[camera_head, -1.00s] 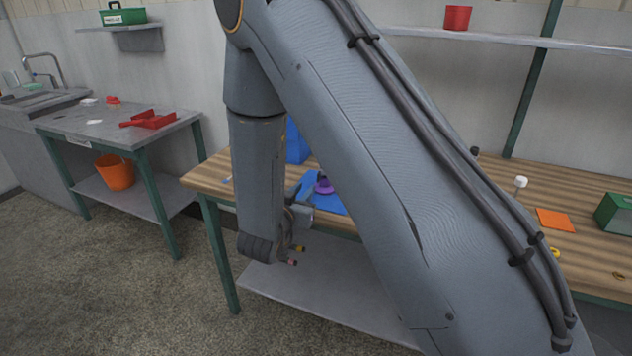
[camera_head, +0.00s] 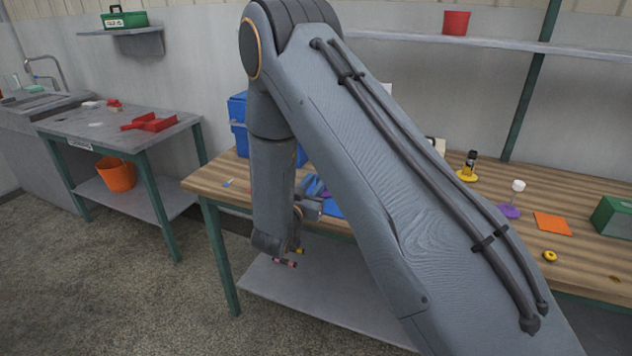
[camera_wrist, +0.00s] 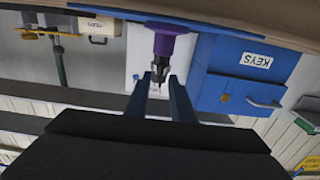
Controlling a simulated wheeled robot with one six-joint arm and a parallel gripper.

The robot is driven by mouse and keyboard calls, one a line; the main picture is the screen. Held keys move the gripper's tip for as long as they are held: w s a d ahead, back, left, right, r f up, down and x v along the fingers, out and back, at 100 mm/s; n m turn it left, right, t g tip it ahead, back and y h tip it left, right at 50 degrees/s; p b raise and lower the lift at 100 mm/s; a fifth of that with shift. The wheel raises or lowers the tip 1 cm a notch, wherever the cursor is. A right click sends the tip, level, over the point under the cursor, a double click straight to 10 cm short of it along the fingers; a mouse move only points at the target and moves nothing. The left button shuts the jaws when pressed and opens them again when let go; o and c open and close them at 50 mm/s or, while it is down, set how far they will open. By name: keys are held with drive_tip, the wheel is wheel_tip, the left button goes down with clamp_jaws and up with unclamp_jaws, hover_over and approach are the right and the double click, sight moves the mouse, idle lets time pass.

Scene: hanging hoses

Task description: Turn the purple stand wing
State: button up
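My gripper (camera_wrist: 160,84) is open, with one finger on each side of that gap; I cannot tell whether either touches the piece. In the head view my arm hides most of the gripper and this stand.
A blue box labelled KEYS (camera_wrist: 215,95) is close beside the stand. A blue mat (camera_head: 333,208) lies near the bench front. A yellow-based stand (camera_head: 467,176), an orange square (camera_head: 552,223), a yellow ring (camera_head: 549,256) and a green box (camera_head: 612,216) are to the right.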

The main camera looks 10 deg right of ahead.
clamp_jaws()
drive_tip(key=shift+m, duration=0.3)
drive_tip(key=m+b, duration=0.2)
drive_tip(key=m, duration=0.2)
drive_tip(key=shift+d+f, duration=0.1)
drive_tip(key=m+b, duration=0.1)
drive_tip(key=m, duration=0.1)
drive_tip(key=m+b, duration=0.2)
drive_tip(key=m, duration=0.1)
drive_tip(key=shift+s+d+f, duration=0.1)
drive_tip(key=shift+f, duration=0.05)
drive_tip(key=m+b, duration=0.4)
drive_tip(key=m, duration=0.1)
drive_tip(key=shift+d+f, duration=0.1)
drive_tip(key=shift+f, duration=0.1)
drive_tip(key=m+b, duration=0.4)
drive_tip(key=m, duration=0.1)
drive_tip(key=shift+s+f, duration=0.1)
drive_tip(key=shift+b, duration=0.4)
idle(0.8)
